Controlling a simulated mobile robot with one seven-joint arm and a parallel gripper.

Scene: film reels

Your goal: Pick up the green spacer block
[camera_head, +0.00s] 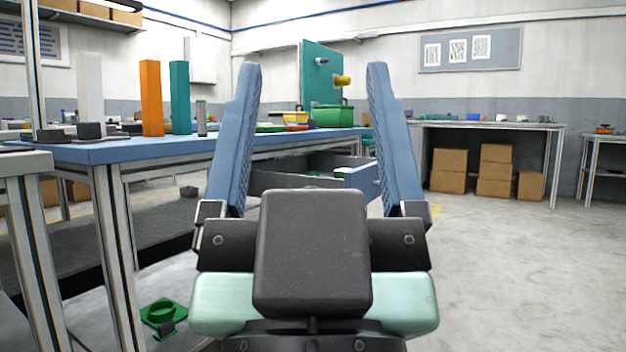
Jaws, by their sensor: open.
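My gripper (313,68) is open and empty, its two blue fingers pointing up and forward in the middle of the view. I cannot tell for sure which thing is the green spacer block. A tall teal-green block (180,98) stands upright on the blue-topped table (110,150), left of my gripper and apart from it. A green plate with a ring (163,311) lies on the floor at the lower left, beside a table leg. Between my fingers, farther back, are a green bin (332,117) and a teal upright panel (318,72).
An orange block (151,97) and a white block (90,90) stand left of the teal block. Small dark parts (89,130) lie near them. Cardboard boxes (496,170) sit under a far bench (488,125). The floor at right is clear.

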